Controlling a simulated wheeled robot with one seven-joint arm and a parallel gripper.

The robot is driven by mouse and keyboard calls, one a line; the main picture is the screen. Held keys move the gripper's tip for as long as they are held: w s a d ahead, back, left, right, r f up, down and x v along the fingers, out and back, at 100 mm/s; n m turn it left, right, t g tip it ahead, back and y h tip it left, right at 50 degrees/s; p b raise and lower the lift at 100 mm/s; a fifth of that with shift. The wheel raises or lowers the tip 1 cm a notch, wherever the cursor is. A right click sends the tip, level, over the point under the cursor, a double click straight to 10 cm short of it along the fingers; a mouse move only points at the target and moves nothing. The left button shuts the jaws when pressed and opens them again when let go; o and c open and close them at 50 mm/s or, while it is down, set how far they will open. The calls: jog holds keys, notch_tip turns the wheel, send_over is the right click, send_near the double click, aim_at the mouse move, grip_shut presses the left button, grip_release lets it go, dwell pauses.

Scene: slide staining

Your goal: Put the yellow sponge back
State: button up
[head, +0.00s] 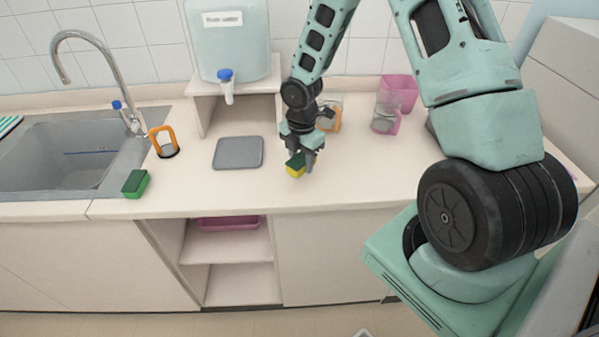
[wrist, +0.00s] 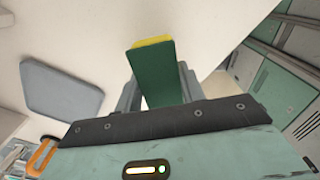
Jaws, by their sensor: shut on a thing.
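The yellow sponge (head: 295,171) has a green scouring side and is at my gripper's fingertips, at or just above the counter near its front edge. In the wrist view, the sponge (wrist: 155,75) shows mostly its green face with a thin yellow edge at the top. My gripper (head: 303,163) is shut on it, with a finger on each side. In the wrist view, the fingers of my gripper (wrist: 160,88) flank the sponge. Whether the sponge touches the counter cannot be told.
A grey mat (head: 238,153) lies left of my gripper. A green sponge (head: 135,183) sits by the sink (head: 70,150). An orange-handled holder (head: 165,142) stands near the tap. A water tank (head: 228,40) is on a shelf behind. Pink containers (head: 398,92) stand at the back right.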

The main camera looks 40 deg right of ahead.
aim_at(301, 179)
jog(key=shift+f, duration=2)
jog(key=shift+f, duration=0.1)
jog(key=o, duration=1)
jog(key=shift+o, duration=0.2)
